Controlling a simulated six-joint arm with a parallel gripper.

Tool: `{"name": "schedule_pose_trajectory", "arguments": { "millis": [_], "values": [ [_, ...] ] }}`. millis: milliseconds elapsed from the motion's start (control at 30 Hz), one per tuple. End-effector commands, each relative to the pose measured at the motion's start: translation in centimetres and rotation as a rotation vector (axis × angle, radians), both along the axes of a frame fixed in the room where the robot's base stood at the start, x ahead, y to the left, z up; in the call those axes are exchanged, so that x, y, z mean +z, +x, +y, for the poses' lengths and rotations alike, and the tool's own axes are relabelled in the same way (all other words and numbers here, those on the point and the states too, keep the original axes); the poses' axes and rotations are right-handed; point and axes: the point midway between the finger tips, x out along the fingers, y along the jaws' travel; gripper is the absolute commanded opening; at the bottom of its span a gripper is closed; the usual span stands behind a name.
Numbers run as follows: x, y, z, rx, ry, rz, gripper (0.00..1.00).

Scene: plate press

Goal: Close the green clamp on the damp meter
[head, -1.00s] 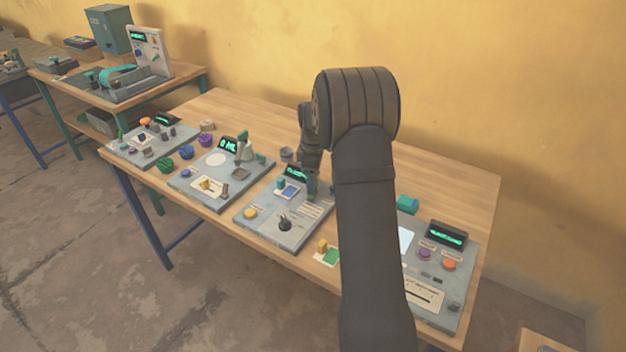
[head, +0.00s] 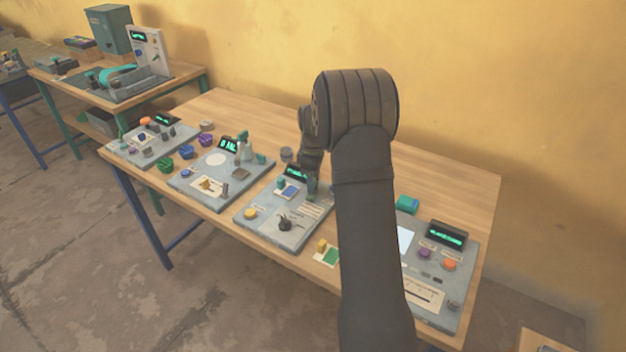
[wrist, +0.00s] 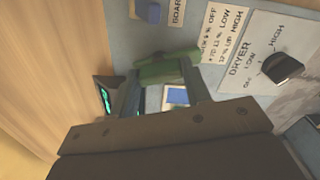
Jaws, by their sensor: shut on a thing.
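The damp meter panel (head: 262,230) is a grey board in the middle of the bench, with a lit display (head: 295,174) at its back. In the wrist view the green clamp (wrist: 165,72) is a green bar lying across my fingertips, beside a blue-faced pad (wrist: 176,95). My gripper (wrist: 160,78) is shut on the green clamp, with a finger at each side. In the head view my gripper (head: 311,182) is low over the panel's back right, and my arm partly hides it. Whether the clamp is fully down cannot be told.
A black dryer knob (wrist: 283,68) stands beside printed labels at right in the wrist view. A yellow button (head: 250,213) is at the panel's front left. Bare bench lies behind.

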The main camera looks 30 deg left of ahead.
Motion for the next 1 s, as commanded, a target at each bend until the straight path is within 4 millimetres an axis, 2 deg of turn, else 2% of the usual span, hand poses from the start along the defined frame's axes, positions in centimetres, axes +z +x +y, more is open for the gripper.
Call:
{"name": "schedule_pose_trajectory", "arguments": {
  "millis": [267,1000],
  "values": [
    [0.05,0.01,-0.02,-0.174,0.0,0.0,0.21],
    [0.08,0.01,-0.04,-0.873,0.0,0.0,0.21]
  ]
}}
